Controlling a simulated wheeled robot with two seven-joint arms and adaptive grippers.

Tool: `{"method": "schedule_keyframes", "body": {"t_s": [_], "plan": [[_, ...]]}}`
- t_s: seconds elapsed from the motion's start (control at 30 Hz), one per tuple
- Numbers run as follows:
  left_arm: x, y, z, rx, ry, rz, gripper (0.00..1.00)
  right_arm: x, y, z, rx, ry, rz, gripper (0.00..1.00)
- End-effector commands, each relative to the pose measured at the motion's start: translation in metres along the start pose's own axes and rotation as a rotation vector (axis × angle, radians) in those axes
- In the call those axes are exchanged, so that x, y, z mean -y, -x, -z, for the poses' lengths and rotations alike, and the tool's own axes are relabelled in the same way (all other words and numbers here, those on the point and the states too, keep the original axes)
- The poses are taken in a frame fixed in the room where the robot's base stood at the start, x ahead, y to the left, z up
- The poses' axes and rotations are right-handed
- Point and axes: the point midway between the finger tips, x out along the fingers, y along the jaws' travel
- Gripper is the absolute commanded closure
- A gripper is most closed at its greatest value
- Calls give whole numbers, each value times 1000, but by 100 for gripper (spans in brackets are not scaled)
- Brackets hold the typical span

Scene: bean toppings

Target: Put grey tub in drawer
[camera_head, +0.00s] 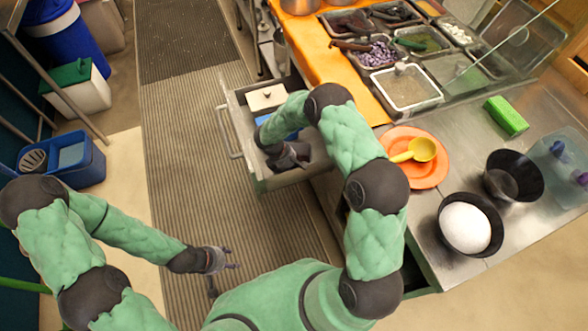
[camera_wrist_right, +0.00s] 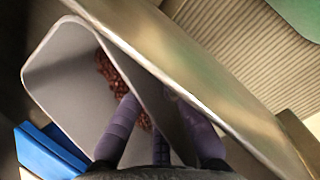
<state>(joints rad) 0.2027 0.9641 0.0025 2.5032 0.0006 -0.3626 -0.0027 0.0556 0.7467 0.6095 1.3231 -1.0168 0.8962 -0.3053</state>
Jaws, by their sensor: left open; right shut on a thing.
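The grey tub (camera_wrist_right: 62,85), holding dark red beans, is tilted in the right wrist view. My right gripper (camera_wrist_right: 157,100) is shut on its wall, with purple fingers on it. In the head view my right gripper (camera_head: 290,158) is down in the open drawer (camera_head: 289,180), and my arm hides most of the tub. The drawer's metal wall (camera_wrist_right: 190,62) runs close beside the tub in the wrist view. I cannot tell whether the tub touches the drawer's floor. My left gripper (camera_head: 222,276) is open and empty, low over the striped floor mat, away from the drawer.
A cream-lidded box (camera_head: 266,96) and a blue item (camera_wrist_right: 48,150) are inside the drawer. The metal counter (camera_head: 465,155) holds an orange plate (camera_head: 432,174) with a yellow ladle, two black bowls (camera_head: 470,226) and several topping tubs.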

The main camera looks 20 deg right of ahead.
Motion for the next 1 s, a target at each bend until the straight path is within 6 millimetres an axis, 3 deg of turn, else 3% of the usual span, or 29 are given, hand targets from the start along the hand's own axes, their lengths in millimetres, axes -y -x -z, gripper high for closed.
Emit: {"method": "schedule_keyframes", "body": {"t_s": [0.27, 0.37, 0.4, 0.77, 1.0], "plan": [[0, 1, 0, 0, 0, 0, 49, -1, 0, 0, 0, 0, -1, 100], [0, 1, 0, 0, 0, 0, 49, 0, -1, 0, 0, 0, 0, 70], [0, 1, 0, 0, 0, 0, 49, 0, -1, 0, 0, 0, 0, 69], [0, 1, 0, 0, 0, 0, 49, -1, 2, -1, -1, -1, -2, 69], [-6, 16, 0, 0, 0, 0, 49, -1, 38, -2, -1, 1, -3, 69]]}}
